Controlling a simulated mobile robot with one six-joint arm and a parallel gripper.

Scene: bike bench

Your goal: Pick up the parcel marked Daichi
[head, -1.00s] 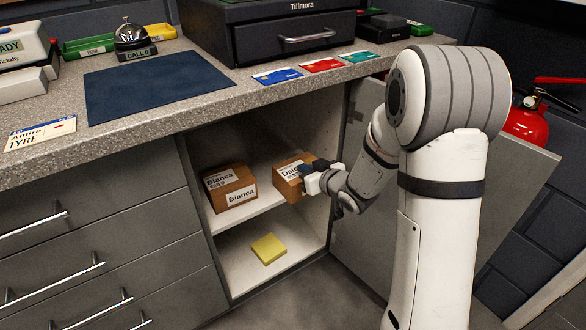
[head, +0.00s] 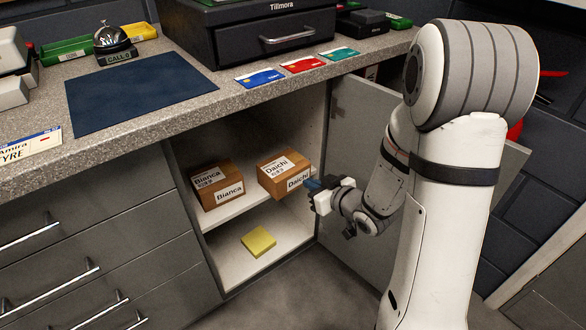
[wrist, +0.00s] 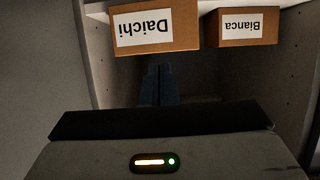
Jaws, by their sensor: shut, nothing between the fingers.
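The parcel marked Daichi (head: 277,177) is a brown box with white labels. It stands on the cupboard's upper shelf (head: 240,204), to the right of a parcel marked Bianca (head: 215,184). My gripper (head: 312,186) is shut and empty, just at the right front corner of the Daichi parcel in the head view; I cannot tell whether it touches. In the wrist view the Daichi parcel (wrist: 155,27) appears upside down, beyond the blue fingertips (wrist: 160,78), with the Bianca parcel (wrist: 245,27) to its right.
A yellow block (head: 258,241) lies on the cupboard floor below. The open cupboard door (head: 345,180) stands to the right, close behind my arm. The counter (head: 140,120) overhangs the shelf, and drawers (head: 80,230) are on the left.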

